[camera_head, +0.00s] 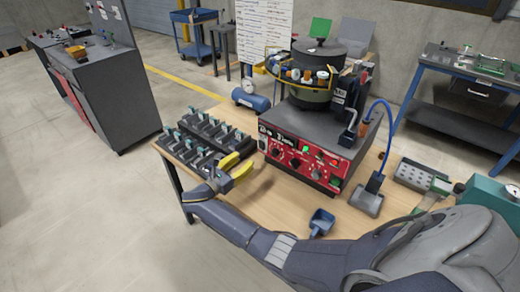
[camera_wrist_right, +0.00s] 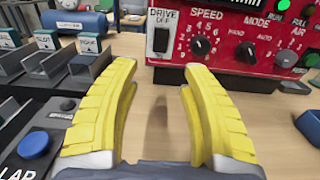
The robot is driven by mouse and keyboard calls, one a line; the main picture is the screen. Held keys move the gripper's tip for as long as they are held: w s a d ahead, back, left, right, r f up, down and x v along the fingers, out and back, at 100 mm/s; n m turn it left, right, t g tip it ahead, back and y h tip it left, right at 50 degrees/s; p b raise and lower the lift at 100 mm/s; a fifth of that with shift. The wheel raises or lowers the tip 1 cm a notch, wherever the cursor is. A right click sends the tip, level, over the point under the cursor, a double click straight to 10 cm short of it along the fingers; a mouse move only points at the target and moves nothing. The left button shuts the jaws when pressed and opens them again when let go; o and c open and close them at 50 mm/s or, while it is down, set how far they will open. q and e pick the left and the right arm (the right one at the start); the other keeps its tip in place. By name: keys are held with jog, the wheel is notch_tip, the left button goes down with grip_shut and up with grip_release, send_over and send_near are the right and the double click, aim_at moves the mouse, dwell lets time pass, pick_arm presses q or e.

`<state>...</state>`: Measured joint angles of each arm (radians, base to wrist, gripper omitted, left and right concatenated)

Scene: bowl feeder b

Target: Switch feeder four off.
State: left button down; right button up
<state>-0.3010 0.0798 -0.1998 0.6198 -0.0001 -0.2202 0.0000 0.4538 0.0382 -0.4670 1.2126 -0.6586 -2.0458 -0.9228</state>
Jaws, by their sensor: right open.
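A bowl feeder (camera_head: 312,95) stands on a box with a red control panel (camera_head: 292,157) on the wooden table. A small green light shows on the panel. In the right wrist view, the panel has a black rocker switch (camera_wrist_right: 161,40) labelled "DRIVE OFF", a speed knob (camera_wrist_right: 200,46) and a mode knob (camera_wrist_right: 246,52). My right gripper (camera_head: 243,161) has yellow fingers, is open and empty, and is left of the panel, apart from it. In the wrist view the switch lies beyond the gap between the fingertips (camera_wrist_right: 159,68). My left gripper is out of view.
Black bins with small labels (camera_wrist_right: 88,62) stand left of the gripper. A round blue button (camera_wrist_right: 34,145) sits near them. A blue scoop (camera_head: 321,222) and a hose-fed tool (camera_head: 367,199) lie in front of and right of the feeder. Bare table lies before the panel.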

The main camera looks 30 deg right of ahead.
aim_at(261, 147)
jog(key=x, duration=1)
jog(key=shift+w+d, duration=0.1)
jog(key=shift+d, duration=0.05)
jog(key=shift+o, duration=0.3)
grip_shut()
